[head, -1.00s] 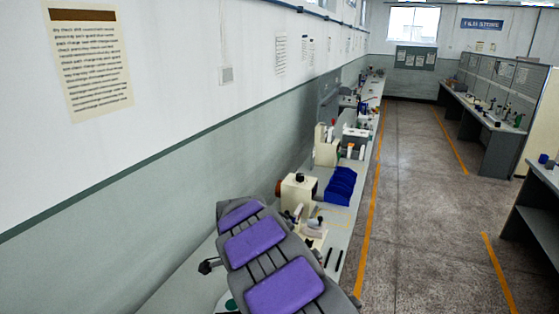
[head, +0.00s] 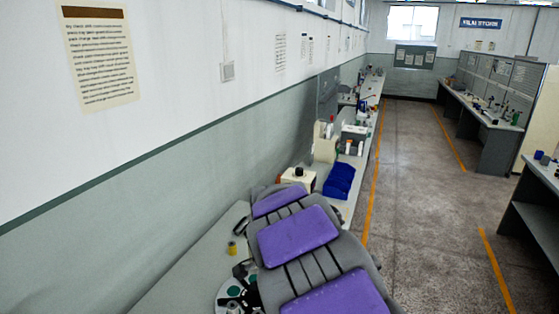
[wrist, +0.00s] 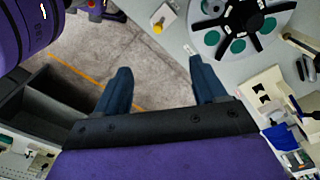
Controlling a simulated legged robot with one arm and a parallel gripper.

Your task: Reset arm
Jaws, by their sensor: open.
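My gripper (wrist: 160,84) is open and empty in the wrist view, with its two dark blue fingers wide apart. Grey speckled floor and a bench edge show between and beyond the fingers. In the head view my purple and grey arm fills the bottom middle and hides part of the bench; the fingers cannot be made out there. A round pale disc with green circles and a black spoked hub (wrist: 238,28) lies on the bench, apart from the fingers. It also shows at the bottom of the head view (head: 226,291). The task names no object.
A small yellow piece (head: 233,248) stands on the bench near the disc. A cream machine (head: 298,179) and blue bins (head: 340,181) stand farther along. The wall runs close on the left. The floor aisle (head: 415,200) on the right is clear.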

